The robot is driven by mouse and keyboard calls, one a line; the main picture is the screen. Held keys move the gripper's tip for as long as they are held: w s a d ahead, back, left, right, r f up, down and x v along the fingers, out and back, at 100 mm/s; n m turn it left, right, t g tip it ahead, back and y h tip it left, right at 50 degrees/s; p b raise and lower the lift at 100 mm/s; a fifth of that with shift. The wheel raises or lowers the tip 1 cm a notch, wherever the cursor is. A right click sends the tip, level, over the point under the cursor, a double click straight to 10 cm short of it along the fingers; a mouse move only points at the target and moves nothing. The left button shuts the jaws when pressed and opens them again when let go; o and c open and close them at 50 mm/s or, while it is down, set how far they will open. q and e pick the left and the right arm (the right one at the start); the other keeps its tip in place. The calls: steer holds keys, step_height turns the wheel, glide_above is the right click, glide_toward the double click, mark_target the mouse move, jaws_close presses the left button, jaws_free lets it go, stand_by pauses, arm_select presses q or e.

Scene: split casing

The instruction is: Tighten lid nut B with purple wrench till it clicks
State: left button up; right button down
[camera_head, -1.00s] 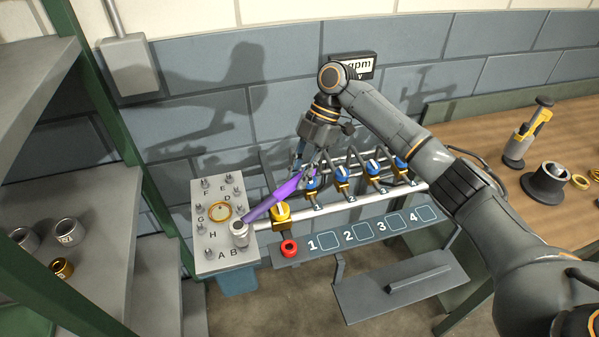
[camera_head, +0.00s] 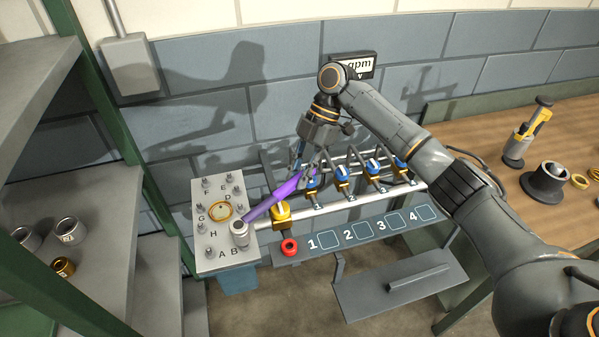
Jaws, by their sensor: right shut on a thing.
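The grey casing lid (camera_head: 226,263) carries several nuts on studs, marked with letters, around a round opening with a yellow ring (camera_head: 220,212). The purple wrench (camera_head: 272,202) slants down to the left. Its grey socket end (camera_head: 240,234) sits over the nut position by letter B and hides that nut. My right gripper (camera_head: 304,176) is shut on the upper end of the purple wrench, above the valve row. My left gripper is not in view.
A yellow valve (camera_head: 281,212) and a red ring (camera_head: 289,247) are close to the wrench. Blue-handled valves (camera_head: 343,173) line the pipe to the right. Shelves with metal rings (camera_head: 71,231) stand at left. A wooden bench (camera_head: 480,135) is at right.

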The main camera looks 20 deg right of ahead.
steer(key=shift+f, duration=0.1)
steer(key=shift+f+b, duration=0.7)
steer(key=shift+f, duration=0.75)
steer(key=shift+s+d+r+p, duration=0.15)
steer(key=shift+s+p, duration=0.15)
steer(key=shift+p, duration=0.45)
steer(key=s+d+m+t+p, duration=0.1)
steer(key=s+m+t+p, duration=0.1)
steer(key=s+m+p, duration=0.3)
steer(key=s+p, duration=0.1)
steer(key=p, duration=0.3)
steer(key=shift+d+t+y, duration=0.3)
steer(key=shift+d+y, duration=0.1)
steer(key=shift+w+f, duration=0.2)
steer(key=shift+w, duration=0.15)
